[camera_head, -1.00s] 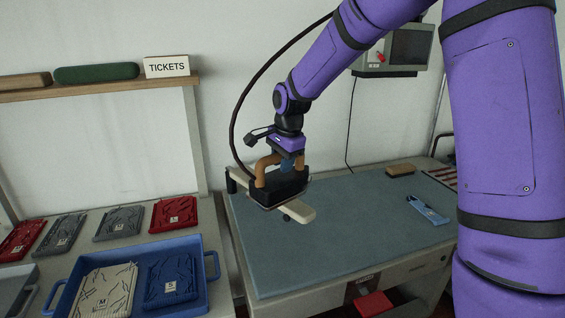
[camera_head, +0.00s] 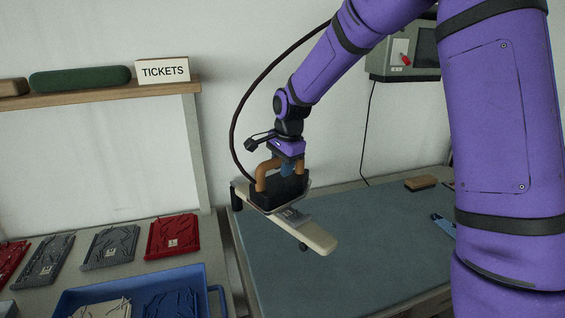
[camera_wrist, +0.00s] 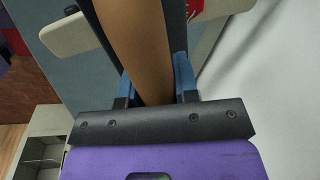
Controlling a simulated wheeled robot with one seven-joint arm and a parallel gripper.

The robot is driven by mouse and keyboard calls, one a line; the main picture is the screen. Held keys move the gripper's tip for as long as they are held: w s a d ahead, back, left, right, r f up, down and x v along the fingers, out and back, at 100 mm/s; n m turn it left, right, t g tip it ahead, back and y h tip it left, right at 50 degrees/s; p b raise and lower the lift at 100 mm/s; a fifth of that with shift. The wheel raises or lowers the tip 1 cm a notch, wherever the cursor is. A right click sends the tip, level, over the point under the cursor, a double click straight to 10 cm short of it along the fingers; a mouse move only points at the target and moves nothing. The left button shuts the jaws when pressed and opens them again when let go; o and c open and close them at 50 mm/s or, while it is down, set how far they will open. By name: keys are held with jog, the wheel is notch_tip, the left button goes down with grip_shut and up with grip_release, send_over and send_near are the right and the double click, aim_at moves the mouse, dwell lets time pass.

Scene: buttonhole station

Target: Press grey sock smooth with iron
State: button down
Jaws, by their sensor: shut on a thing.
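My gripper (camera_head: 289,168) is shut on the brown handle of the iron (camera_head: 278,192), with its blue fingers on either side. The handle also fills the middle of the wrist view (camera_wrist: 138,45). The dark iron is over the left part of a narrow cream pressing board (camera_head: 318,238). A small flat grey piece, apparently the grey sock (camera_head: 293,215), lies on the board at the iron's right front edge. The rest of it is hidden. I cannot tell whether the iron touches it.
The board stands on a blue-grey worktable (camera_head: 360,235) with free room to the right. A brush (camera_head: 421,183) and a blue tool (camera_head: 442,226) lie there. A dark cord runs up from the iron.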

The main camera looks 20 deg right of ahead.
aim_at(282, 182)
jog(key=shift+f, duration=2.1)
jog(key=shift+f, duration=0.65)
jog(key=shift+w+a, duration=0.4)
jog(key=shift+w, duration=0.6)
jog(key=shift+w+a, duration=0.45)
jog(key=shift+w, duration=0.55)
jog(key=shift+w+a, duration=0.4)
jog(key=shift+w, duration=0.6)
dwell(0.7)
jog(key=shift+w+a+r, duration=0.1)
jog(key=shift+w+a, duration=0.1)
jog(key=shift+w, duration=0.4)
jog(key=shift+s+d, duration=0.35)
jog(key=shift+s, duration=0.5)
